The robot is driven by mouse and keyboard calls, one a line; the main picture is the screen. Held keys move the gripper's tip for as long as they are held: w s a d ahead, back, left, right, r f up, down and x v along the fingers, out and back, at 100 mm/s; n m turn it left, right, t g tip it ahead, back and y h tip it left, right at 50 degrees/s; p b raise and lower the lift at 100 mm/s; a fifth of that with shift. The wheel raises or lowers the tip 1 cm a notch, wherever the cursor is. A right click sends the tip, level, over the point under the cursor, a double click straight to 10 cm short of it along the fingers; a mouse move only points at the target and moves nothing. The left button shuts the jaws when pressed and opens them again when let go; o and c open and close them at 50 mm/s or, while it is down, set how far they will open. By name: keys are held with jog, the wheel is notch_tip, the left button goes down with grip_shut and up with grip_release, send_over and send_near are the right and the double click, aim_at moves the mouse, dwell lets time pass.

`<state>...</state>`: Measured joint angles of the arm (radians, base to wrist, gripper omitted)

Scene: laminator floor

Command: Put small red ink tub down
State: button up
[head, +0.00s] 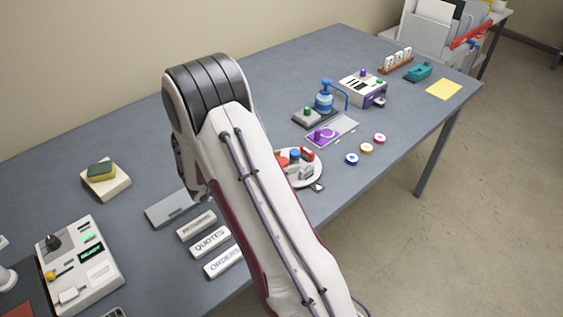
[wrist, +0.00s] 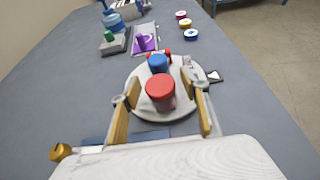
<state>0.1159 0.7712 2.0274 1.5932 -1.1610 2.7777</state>
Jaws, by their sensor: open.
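The red ink tub (wrist: 160,93) stands upright on a round white tray (wrist: 136,82), lying between the two fingers of my gripper (wrist: 161,80) in the wrist view. The fingers are open, with a gap visible on at least the left side of the tub. A blue tub (wrist: 157,64) stands just beyond it. In the head view the round tray (head: 319,170) is partly covered by my arm, and a red tub (head: 282,161) shows at the arm's edge. My fingers are hidden there.
Small red and grey items (head: 307,153) share the tray. Beyond it are a purple piece on a plate (head: 322,135), a blue pump bottle (head: 324,98) and several round lids (head: 352,159). Label blocks (head: 210,243) lie left of my arm.

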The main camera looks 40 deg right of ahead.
jog(key=shift+r, duration=0.35)
jog(key=v, duration=1.2)
jog(key=shift+w, duration=0.15)
